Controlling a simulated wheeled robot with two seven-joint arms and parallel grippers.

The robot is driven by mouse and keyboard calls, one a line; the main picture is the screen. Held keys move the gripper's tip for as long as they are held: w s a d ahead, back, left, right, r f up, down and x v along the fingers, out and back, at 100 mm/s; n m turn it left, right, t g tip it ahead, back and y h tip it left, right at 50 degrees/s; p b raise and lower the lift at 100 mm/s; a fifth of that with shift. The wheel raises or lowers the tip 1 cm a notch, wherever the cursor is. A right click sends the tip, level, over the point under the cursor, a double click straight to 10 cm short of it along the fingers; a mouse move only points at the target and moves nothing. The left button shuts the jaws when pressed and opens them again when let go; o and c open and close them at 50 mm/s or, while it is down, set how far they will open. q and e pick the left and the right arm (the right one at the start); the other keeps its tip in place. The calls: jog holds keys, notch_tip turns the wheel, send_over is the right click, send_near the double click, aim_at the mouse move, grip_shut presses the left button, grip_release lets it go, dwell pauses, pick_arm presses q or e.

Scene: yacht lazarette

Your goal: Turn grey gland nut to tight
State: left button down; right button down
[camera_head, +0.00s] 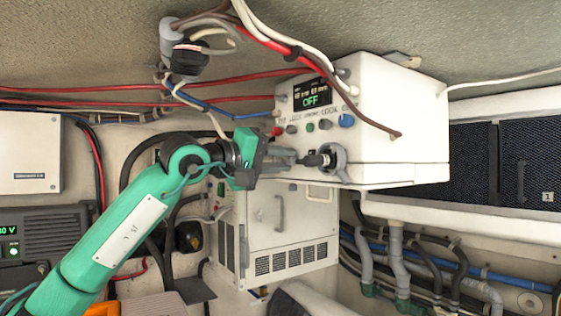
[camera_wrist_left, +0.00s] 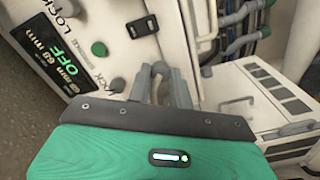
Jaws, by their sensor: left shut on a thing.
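The grey gland nut (camera_head: 340,156) is on the lower front of the white control box (camera_head: 400,125), with a dark piece at its middle. My left gripper (camera_head: 308,159) comes in from the left, level with it, and is shut on it; the exact contact is hard to make out. In the left wrist view the nut (camera_wrist_left: 159,68) shows as a small grey rounded shape between the tips of my left gripper (camera_wrist_left: 160,78). The near side of the nut is partly hidden by the fingers. My right gripper is not in view.
A brown cable (camera_head: 372,124) hangs across the box front. A white vented cabinet (camera_head: 290,225) stands below. Pipes run at lower right.

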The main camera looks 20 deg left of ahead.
pick_arm(q)
jog(key=shift+d+f+m, duration=0.1)
jog(key=shift+m, duration=1.4)
jog(key=c, duration=1.3)
grip_release()
jog(key=shift+o, duration=0.2)
jog(key=b+v, duration=0.4)
jog(key=v, duration=1)
jog(key=shift+b, duration=0.3)
jog(key=shift+w+d, duration=0.1)
jog(key=shift+w, duration=0.05)
